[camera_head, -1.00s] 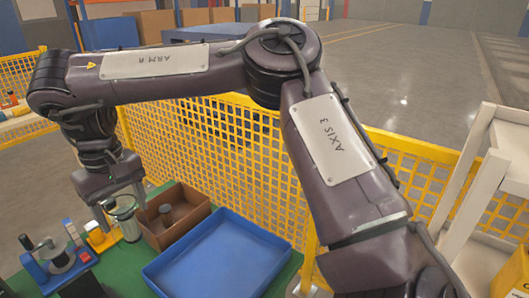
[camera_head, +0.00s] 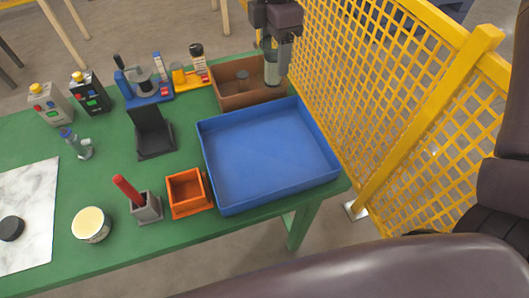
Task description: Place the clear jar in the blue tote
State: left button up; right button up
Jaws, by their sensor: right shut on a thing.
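The blue tote (camera_head: 262,160) is a wide, shallow, empty tray at the right end of the green table. My right gripper (camera_head: 276,58) is at the top centre, pointing down, just beyond the tote's far edge. It is shut on the clear jar (camera_head: 271,72), a see-through cylinder held upright in front of the right part of the brown box. The fingers hide part of the jar. I cannot tell how high its bottom is. My left gripper is not in view.
The brown open box (camera_head: 232,97) with a grey cylinder in it stands behind the tote. An orange bin (camera_head: 187,190) and a grey holder with a red stick (camera_head: 146,207) stand left of the tote. The yellow mesh fence (camera_head: 370,100) runs close along the right.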

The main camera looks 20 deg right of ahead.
aim_at(270, 57)
jog(key=n, duration=0.5)
jog(key=s+n, duration=0.1)
jog(key=n, duration=0.1)
jog(key=shift+a, duration=0.2)
jog(key=n, duration=0.4)
jog(key=shift+s+a+r+n, duration=0.1)
jog(key=shift+s+a+n, duration=0.15)
jog(key=shift+n, duration=0.15)
jog(key=n, duration=0.4)
jog(key=shift+s+a+n, duration=0.2)
jog(key=shift+n, duration=0.2)
jog(key=n, duration=0.4)
jog(key=shift+s+a+r+n, duration=0.1)
jog(key=shift+s+a+n, duration=0.1)
jog(key=shift+s+n, duration=0.1)
jog(key=f+n, duration=0.6)
jog(key=s+a+f+n, duration=0.1)
jog(key=f+n, duration=0.6)
jog(key=s+f+n, duration=0.1)
jog(key=f+n, duration=0.5)
jog(key=n, duration=0.1)
jog(key=shift+s+a+f+b, duration=0.15)
jog(key=shift+a+f+b, duration=0.15)
jog(key=shift+b, duration=0.05)
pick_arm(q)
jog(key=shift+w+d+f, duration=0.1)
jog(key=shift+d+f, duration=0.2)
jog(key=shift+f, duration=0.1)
